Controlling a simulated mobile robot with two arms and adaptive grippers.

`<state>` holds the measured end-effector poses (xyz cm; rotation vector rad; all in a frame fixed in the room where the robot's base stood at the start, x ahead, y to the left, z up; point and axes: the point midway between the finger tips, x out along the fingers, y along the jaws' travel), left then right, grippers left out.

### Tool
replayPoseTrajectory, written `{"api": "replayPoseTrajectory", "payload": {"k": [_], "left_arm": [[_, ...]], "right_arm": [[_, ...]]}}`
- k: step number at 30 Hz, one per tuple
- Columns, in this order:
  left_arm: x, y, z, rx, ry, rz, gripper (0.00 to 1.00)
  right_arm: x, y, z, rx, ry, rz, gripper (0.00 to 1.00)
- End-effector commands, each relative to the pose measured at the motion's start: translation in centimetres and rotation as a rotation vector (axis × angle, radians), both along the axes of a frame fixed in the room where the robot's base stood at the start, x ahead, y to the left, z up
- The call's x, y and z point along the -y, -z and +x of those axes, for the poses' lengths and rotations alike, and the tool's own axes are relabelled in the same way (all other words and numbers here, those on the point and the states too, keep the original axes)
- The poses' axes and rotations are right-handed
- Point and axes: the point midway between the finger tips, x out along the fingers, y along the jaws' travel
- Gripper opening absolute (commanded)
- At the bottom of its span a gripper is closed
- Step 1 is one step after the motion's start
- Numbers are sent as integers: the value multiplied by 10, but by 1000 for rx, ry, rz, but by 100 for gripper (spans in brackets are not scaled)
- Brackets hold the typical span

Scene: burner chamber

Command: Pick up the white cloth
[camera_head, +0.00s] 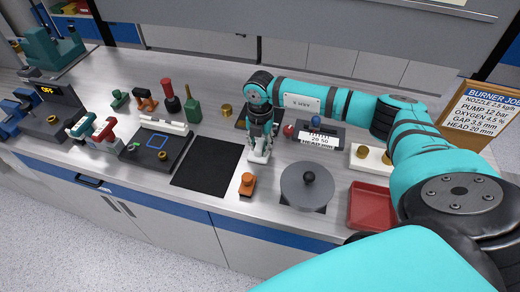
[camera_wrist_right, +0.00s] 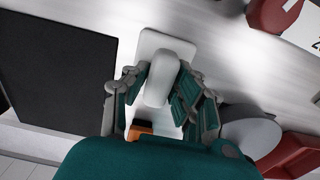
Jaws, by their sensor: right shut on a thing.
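The white cloth (camera_head: 259,157) is on the metal bench top, right of the black mat, under my right gripper. In the right wrist view the cloth (camera_wrist_right: 165,44) shows as a flat white piece with a raised rounded part between the fingers. My right gripper (camera_head: 260,146) points down and is shut on this raised part; it also shows in the right wrist view (camera_wrist_right: 162,88). The fingers hide part of the cloth. I cannot tell whether it is lifted off the bench. My left gripper is not in view.
An orange knobbed piece (camera_head: 247,184) stands just in front of the cloth. A grey round lid (camera_head: 307,186) and a red tray (camera_head: 371,207) are to the right. A black mat (camera_head: 206,166) lies left. A dark block with a label (camera_head: 318,136) stands behind right.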

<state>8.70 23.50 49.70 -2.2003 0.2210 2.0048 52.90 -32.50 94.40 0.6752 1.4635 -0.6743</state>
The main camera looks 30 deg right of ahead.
Motion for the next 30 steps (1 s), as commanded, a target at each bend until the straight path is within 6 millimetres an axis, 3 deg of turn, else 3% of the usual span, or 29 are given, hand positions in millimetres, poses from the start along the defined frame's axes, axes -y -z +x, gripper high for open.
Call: {"api": "replayPoseTrajectory", "payload": {"k": [8,21,30], "left_arm": [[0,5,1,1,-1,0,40],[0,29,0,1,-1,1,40],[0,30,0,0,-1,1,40]], "right_arm": [[0,-11,1,4,0,0,0],[0,-90,1,2,0,1,0],[0,-101,0,-1,0,-1,0]]}}
